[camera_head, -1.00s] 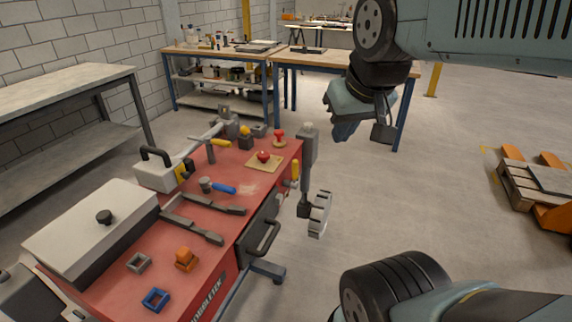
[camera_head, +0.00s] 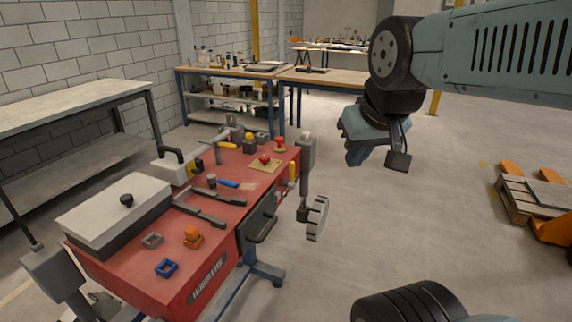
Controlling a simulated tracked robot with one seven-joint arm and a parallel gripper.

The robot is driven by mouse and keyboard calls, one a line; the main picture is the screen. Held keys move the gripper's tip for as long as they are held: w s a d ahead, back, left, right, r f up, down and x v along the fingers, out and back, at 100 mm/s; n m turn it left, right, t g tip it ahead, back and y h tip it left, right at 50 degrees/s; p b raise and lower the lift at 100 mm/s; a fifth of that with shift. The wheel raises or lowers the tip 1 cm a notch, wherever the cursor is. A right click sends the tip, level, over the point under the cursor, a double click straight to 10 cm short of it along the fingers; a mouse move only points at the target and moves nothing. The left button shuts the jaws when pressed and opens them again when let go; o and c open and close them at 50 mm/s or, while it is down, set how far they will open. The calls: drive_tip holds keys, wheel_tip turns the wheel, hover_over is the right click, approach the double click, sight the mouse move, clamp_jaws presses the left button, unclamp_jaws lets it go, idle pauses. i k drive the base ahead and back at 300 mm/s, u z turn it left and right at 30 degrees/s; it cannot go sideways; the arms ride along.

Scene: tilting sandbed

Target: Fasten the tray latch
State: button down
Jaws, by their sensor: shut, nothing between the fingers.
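A red wheeled bench (camera_head: 222,255) stands left of centre, with its top seen from above. On its right side are a dark drawer-like front with a black handle (camera_head: 263,230), a small yellow handle (camera_head: 292,170) and a grey upright post (camera_head: 305,165) with a grey toothed part at its foot. I cannot tell which part is the tray latch. My gripper (camera_head: 356,157) hangs from my arm at the upper right, right of the bench and apart from it. It is shut and empty; its fingertips are small and partly hidden by my wrist.
A grey table stands left, workbenches behind, and pallets (camera_head: 540,192) right. Floor right of the bench is clear.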

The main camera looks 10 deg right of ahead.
sight(292, 185)
drive_tip(key=z, duration=0.15)
drive_tip(key=i, duration=0.95)
drive_tip(key=u, duration=0.1)
